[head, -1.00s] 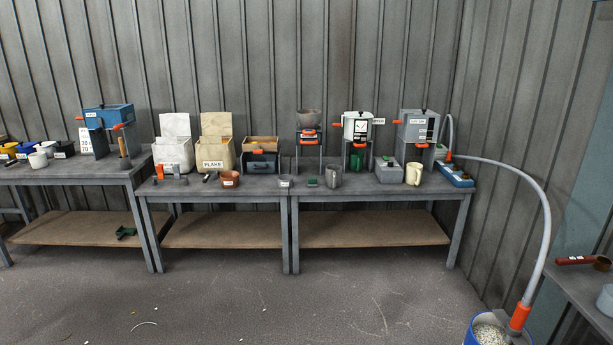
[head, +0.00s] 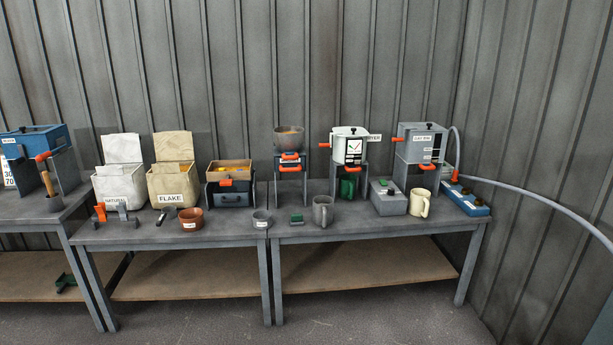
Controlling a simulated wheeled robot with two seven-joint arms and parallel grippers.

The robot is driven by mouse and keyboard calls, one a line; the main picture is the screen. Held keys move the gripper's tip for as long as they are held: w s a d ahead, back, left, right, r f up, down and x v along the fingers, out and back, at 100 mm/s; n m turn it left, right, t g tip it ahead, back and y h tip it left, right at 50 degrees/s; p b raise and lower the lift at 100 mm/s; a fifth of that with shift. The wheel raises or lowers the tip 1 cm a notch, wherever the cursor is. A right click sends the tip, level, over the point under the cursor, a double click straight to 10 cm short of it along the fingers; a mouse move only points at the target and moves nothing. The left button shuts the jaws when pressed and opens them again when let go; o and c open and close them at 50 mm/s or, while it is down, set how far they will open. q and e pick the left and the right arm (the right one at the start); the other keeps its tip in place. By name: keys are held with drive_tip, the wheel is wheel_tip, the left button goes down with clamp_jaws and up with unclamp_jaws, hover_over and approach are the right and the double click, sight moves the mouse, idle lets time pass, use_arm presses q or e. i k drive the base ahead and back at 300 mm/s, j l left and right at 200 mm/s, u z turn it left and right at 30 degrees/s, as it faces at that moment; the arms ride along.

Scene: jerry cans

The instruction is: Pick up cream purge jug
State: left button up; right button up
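The cream jug (head: 420,203) stands upright on the right-hand grey workbench, near its front edge, with its handle toward the right. It stands just right of a grey box with a green button (head: 388,197) and left of a blue tray (head: 466,199). Neither of my grippers shows in the head view.
A grey jug (head: 323,211) and a small grey cup (head: 262,219) stand to the left on the benches. Behind the cream jug is a grey hopper machine (head: 420,146), beside a white dryer (head: 350,147). A grey hose (head: 540,196) arcs at right. Floor in front is clear.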

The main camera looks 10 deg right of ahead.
sight(420, 204)
drive_tip(key=i+z, duration=0.3)
drive_tip(key=i, duration=0.4)
drive_tip(key=i+j+z, duration=0.2)
drive_tip(key=i+z, duration=0.15)
drive_tip(key=i, duration=0.35)
drive_tip(key=i+l, duration=0.2)
drive_tip(key=i, duration=0.2)
drive_tip(key=i+l, duration=0.25)
drive_tip(key=i, duration=0.15)
drive_tip(key=i+l+z, duration=0.1)
drive_tip(key=i, duration=0.3)
drive_tip(key=i+l+u, duration=0.1)
drive_tip(key=i+l, duration=0.25)
drive_tip(key=l, duration=0.15)
